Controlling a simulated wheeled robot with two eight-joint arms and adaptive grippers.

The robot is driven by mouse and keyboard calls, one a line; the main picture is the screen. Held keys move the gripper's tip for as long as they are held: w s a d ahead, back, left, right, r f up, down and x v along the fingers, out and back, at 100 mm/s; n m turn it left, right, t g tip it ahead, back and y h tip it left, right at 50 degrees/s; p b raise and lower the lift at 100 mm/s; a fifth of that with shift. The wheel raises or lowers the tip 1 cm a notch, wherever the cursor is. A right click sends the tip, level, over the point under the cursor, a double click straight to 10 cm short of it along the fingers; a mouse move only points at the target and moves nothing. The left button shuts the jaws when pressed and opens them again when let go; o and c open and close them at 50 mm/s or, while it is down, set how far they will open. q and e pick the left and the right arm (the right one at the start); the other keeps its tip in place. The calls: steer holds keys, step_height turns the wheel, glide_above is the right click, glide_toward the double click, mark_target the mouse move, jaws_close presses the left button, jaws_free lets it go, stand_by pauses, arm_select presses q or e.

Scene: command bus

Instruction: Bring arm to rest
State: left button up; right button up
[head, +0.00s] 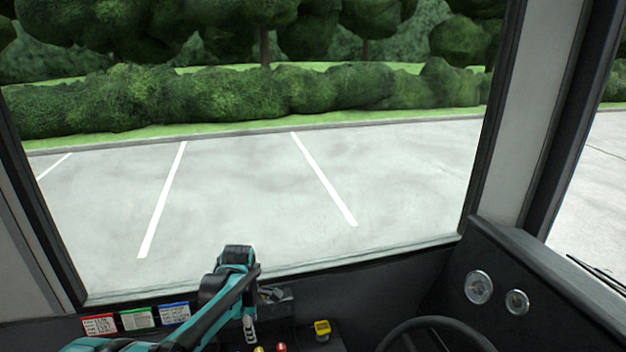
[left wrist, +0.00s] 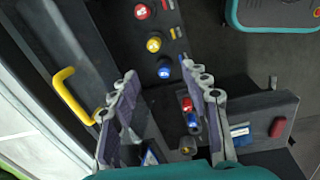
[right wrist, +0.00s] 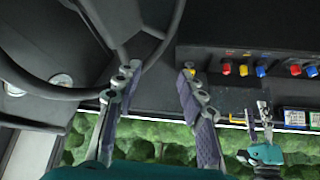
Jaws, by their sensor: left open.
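My left arm (head: 222,295), teal and black, comes in from the lower left in the head view and bends down at the console. Its gripper (head: 250,330) points down there, beside a dark tray. In the left wrist view the left gripper (left wrist: 158,70) is open and empty, its fingers apart above the panel, with a blue knob (left wrist: 164,70) showing between the tips. My right gripper (right wrist: 158,69) is out of the head view. In the right wrist view it is open and empty, near the steering wheel (right wrist: 90,70). The left gripper also shows there at the right.
The steering wheel (head: 436,322) stands right of the console. A yellow button (head: 322,328) sits on the console. Coloured knobs (right wrist: 261,71) line the panel. Colour-topped cards (head: 137,318) are at the left. A yellow handle (left wrist: 75,95) and a tray (left wrist: 262,108) flank the left gripper.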

arm_select(q)
steer(key=s+r+m+t, duration=0.3)
steer(key=s+r+m, duration=0.65)
steer(key=s, duration=0.35)
steer(key=s+f+m+t, duration=0.2)
steer(key=s+m+t, duration=0.1)
steer(key=s+m, duration=0.7)
steer(key=shift+f, duration=0.15)
steer(key=shift+a, duration=0.1)
